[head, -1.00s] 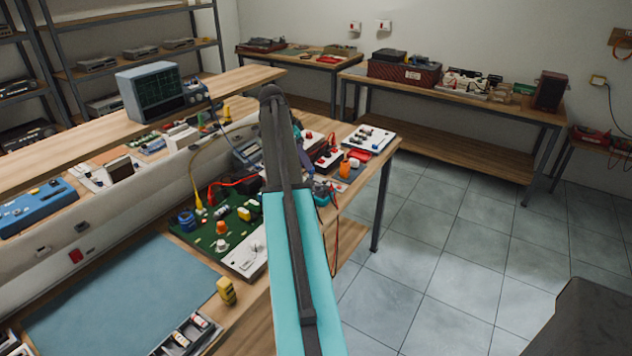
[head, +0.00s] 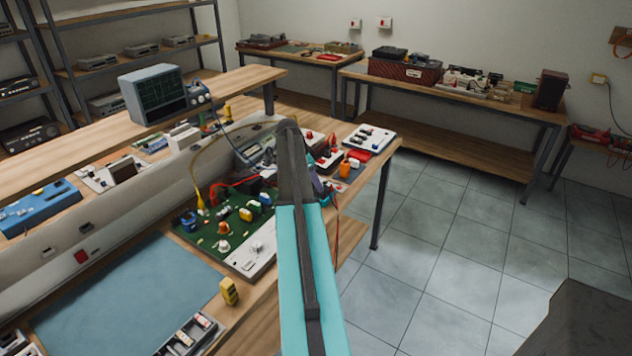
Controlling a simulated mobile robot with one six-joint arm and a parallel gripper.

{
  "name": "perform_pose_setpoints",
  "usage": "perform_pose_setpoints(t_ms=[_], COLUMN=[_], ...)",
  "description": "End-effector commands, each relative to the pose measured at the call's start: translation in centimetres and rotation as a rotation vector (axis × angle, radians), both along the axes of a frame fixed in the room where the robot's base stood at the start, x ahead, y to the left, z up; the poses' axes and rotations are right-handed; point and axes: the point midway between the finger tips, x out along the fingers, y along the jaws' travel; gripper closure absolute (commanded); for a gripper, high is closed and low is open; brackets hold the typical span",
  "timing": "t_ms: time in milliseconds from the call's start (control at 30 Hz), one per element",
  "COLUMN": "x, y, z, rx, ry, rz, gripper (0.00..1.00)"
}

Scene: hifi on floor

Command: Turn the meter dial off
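A grey meter-like device (head: 250,152) with a small display stands on the workbench, left of my arm's upper end. My arm partly covers its right side. I cannot make out a dial or its setting. My grey and turquoise arm link reaches up the middle of the picture and hides the bench behind it. My gripper cannot be made out; it seems to be behind this link. A small purplish and teal shape shows at the link's right edge, too small to identify.
A green circuit board (head: 225,228) with parts and leads lies left of my arm. Red and yellow leads run near it. A white panel (head: 369,139) lies at the far bench end.

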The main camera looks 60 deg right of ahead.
Motion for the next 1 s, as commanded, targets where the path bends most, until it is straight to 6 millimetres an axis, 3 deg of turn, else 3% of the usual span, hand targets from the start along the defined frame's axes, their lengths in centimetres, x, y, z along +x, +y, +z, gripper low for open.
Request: perform_pose_setpoints(t_ms=[400,667,1000], x=[-0.21,-0.25,-0.36], y=[-0.20,-0.22,-0.19], z=[-0.53,-0.52,-0.55], rx=[0.000,0.000,0.000], ry=[0.000,0.000,0.000], rz=[-0.001,-0.002,0.027], gripper=[0.61,1.00,1.00])
